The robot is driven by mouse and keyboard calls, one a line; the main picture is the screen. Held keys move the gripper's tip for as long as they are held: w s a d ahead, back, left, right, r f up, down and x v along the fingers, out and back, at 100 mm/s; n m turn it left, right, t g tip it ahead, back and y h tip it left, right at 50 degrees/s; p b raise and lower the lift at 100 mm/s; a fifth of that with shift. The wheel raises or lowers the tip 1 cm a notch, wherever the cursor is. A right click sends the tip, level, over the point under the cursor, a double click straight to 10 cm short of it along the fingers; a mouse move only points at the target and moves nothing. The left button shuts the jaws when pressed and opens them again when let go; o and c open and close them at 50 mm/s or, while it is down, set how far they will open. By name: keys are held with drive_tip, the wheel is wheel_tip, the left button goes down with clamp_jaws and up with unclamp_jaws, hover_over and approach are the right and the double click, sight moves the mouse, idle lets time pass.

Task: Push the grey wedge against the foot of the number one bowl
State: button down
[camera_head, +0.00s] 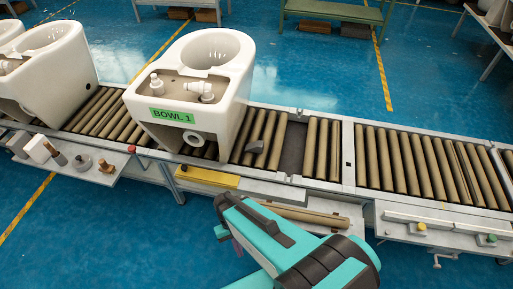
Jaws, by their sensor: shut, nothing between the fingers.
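The number one bowl (215,62) is a white toilet bowl with a green "BOWL 1" label (172,116), standing on the roller conveyor. The small grey wedge (257,147) lies on the rollers just right of the bowl's foot, towards the near side. A narrow gap seems to lie between wedge and foot, but contact is hard to judge. My gripper (226,206), at the end of my teal and black arm, is in front of the conveyor's near edge, below and left of the wedge. It is shut and empty, apart from the wedge; its fingertips show poorly.
Another white bowl (48,72) stands on the rollers at left. A yellow block (207,178) lies along the near rail. A dark gap (292,148) breaks the rollers right of the wedge. Rollers further right (420,165) are clear. Side shelves with small items flank the near side.

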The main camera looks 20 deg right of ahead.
drive_tip(key=w+a, duration=0.5)
drive_tip(key=a, duration=0.1)
drive_tip(key=shift+a+p, duration=0.35)
drive_tip(key=shift+p, duration=0.05)
idle(7.0)
